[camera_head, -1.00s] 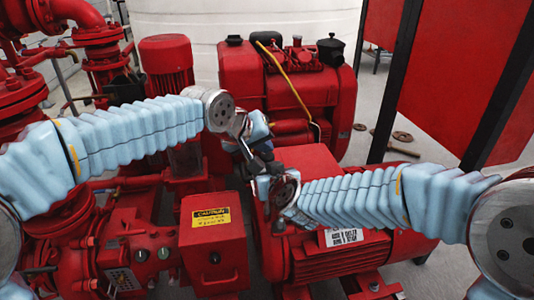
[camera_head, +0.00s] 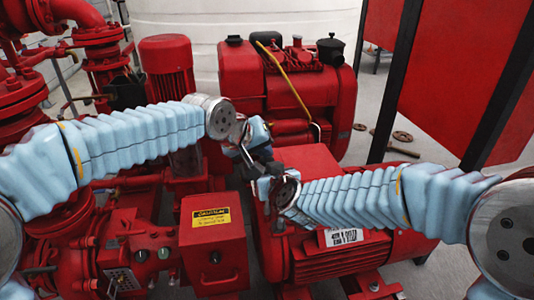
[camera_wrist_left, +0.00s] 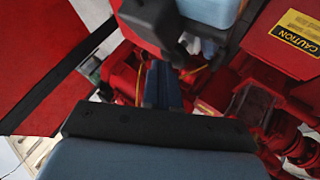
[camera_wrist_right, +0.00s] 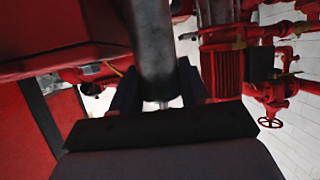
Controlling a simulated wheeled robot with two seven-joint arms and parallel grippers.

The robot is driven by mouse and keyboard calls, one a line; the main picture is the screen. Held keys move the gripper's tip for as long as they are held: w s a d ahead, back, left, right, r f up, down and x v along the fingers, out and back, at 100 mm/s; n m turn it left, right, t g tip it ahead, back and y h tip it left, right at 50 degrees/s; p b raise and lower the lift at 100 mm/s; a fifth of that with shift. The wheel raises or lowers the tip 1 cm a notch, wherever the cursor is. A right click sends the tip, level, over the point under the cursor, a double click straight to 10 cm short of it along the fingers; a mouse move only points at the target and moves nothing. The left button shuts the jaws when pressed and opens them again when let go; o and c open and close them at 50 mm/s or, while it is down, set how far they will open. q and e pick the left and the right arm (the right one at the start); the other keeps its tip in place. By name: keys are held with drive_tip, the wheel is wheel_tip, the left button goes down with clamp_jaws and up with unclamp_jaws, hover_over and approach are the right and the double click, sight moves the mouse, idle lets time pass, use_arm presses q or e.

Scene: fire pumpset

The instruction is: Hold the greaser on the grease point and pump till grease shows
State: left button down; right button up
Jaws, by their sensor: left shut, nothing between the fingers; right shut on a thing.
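The greaser (camera_wrist_right: 152,42) shows in the right wrist view as a dark grey cylinder. My right gripper (camera_wrist_right: 158,95) is shut on it, with a finger on each side. In the head view my right gripper (camera_head: 268,178) is over the red pumpset, left of the red motor. My left gripper (camera_head: 247,153) is right beside it, pointing downward. In the left wrist view its blue fingers (camera_wrist_left: 163,85) are shut and empty, close to my other gripper at the top. I cannot tell whether they touch the greaser. The grease point and any grease cannot be made out.
A red box with a yellow caution label (camera_head: 211,218) stands in front. The red motor (camera_head: 335,258) lies under my right arm. The red engine (camera_head: 285,90) with a yellow tube stands behind.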

sight(264, 160)
use_arm(q)
drive_tip(key=shift+f, duration=0.6)
idle(0.5)
drive_tip(key=shift+r, duration=1.9)
drive_tip(key=shift+r, duration=2.5)
idle(0.4)
wheel_tip(264, 160, up, 4)
drive_tip(key=shift+f, duration=0.1)
